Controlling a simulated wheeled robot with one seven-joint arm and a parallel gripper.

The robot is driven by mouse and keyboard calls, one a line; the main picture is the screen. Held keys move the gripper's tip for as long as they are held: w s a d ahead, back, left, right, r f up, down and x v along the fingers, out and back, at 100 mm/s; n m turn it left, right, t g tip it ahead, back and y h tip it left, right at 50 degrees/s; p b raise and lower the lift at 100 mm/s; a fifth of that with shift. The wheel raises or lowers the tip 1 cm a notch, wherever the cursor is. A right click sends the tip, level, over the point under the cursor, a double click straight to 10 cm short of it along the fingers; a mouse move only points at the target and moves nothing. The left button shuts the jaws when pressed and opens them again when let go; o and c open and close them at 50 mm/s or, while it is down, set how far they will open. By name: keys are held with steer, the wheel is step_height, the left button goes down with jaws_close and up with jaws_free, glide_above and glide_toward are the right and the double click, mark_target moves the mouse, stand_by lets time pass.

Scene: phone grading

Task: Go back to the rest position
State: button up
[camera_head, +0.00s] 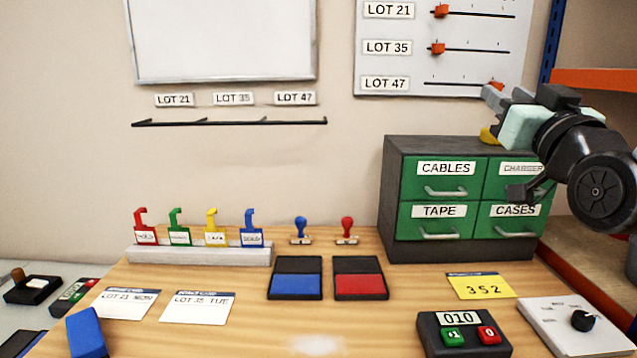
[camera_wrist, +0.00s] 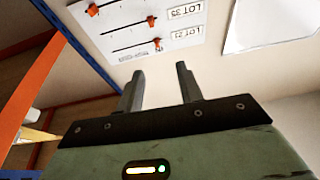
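My gripper (camera_head: 492,96) is raised at the right of the head view, in front of the drawer cabinet's upper right and near the lower edge of the slider board (camera_head: 432,60). In the wrist view my gripper (camera_wrist: 158,88) shows two fingers standing apart with nothing between them. The wrist view looks at the wall, with the slider board (camera_wrist: 140,25) upside down beyond the fingers. My arm hides part of the cabinet's right side.
The green drawer cabinet (camera_head: 392,170) stands under my arm. The wooden desk (camera_head: 330,325) bears tags on a rack (camera_head: 200,255), two stamps, blue and red ink pads (camera_head: 360,285), cards and a counter (camera_head: 463,335). Orange shelving (camera_head: 595,80) stands close at the right.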

steer(key=s+a+f+n+g+y, duration=0.25)
steer(key=a+f+g, duration=0.4)
steer(key=f, duration=0.35)
steer(key=s+a+f+n+g+y, duration=0.1)
steer(key=s+a+f+n+g, duration=0.1)
steer(key=s+a+f+g, duration=0.45)
steer(key=s+f+n+g+h, duration=0.2)
steer(key=s+f+g, duration=0.6)
steer(key=s+f, duration=0.5)
steer(key=s+h, duration=0.1)
steer(key=s, duration=0.2)
steer(key=shift+s+n+g+h, duration=0.15)
steer(key=shift+n+g+h, duration=0.15)
steer(key=shift+n+h, duration=0.05)
